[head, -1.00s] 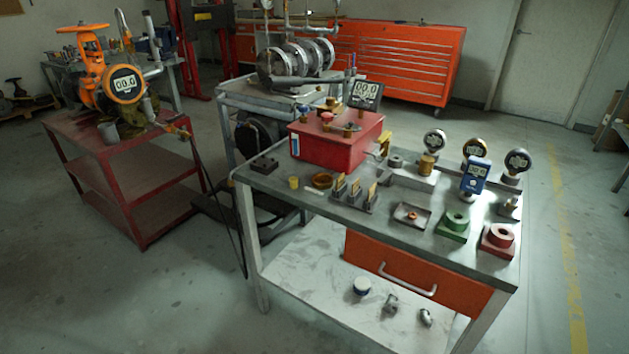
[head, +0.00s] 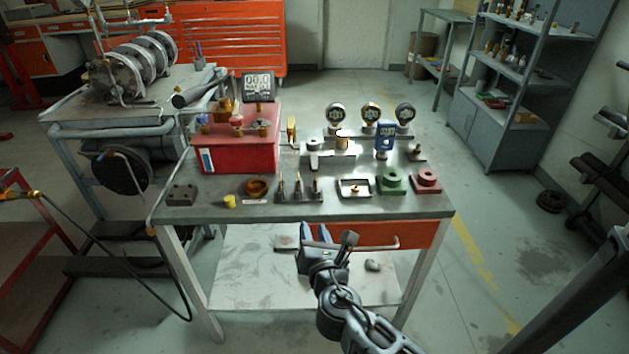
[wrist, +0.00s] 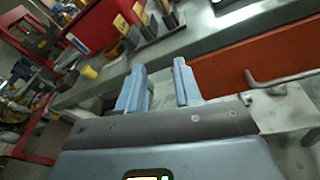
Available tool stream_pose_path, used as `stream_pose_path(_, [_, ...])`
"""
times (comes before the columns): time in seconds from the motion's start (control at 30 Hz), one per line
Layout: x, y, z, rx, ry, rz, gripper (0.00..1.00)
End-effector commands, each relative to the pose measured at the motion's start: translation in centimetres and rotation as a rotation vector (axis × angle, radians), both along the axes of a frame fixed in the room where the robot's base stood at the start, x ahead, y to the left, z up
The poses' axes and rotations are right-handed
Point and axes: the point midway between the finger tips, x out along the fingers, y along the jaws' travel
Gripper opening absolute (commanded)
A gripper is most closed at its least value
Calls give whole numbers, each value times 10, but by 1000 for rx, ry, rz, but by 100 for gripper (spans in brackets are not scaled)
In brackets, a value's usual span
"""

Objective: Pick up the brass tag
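Three thin brass-coloured tags stand upright in dark slotted holders near the front edge of the grey workbench; the middle tag (head: 298,184) is seen nearly edge-on. Which one is the brass tag I cannot tell. In the wrist view, brass tags (wrist: 121,23) show at the top, above and beyond the fingers. My gripper (head: 316,232) is in front of the bench, at the drawer front, below and apart from the tags. In the wrist view, the two blue-grey fingers (wrist: 160,70) are spread with nothing between them.
The bench top (head: 330,207) has a clear front strip. A yellow cup (head: 230,202) and brown bowl (head: 257,187) stand left of the tags; a small tray (head: 354,188) and green block (head: 392,181) stand right. A red box (head: 240,150) is behind. The orange drawer's handle (head: 383,244) juts out.

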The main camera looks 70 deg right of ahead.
Motion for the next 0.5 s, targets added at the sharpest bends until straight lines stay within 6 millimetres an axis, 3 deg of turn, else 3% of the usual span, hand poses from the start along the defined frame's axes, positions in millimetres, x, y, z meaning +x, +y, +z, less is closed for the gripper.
stream_pose_path(0.03, [5,-19,12,-81,56,-37,34])
stream_pose_path(0.13, [9,-44,27,-206,163,-93,34])
stream_pose_path(0.3, [12,-65,39,-297,246,-139,34])
stream_pose_path(0.5, [20,-84,41,-303,251,-142,34])
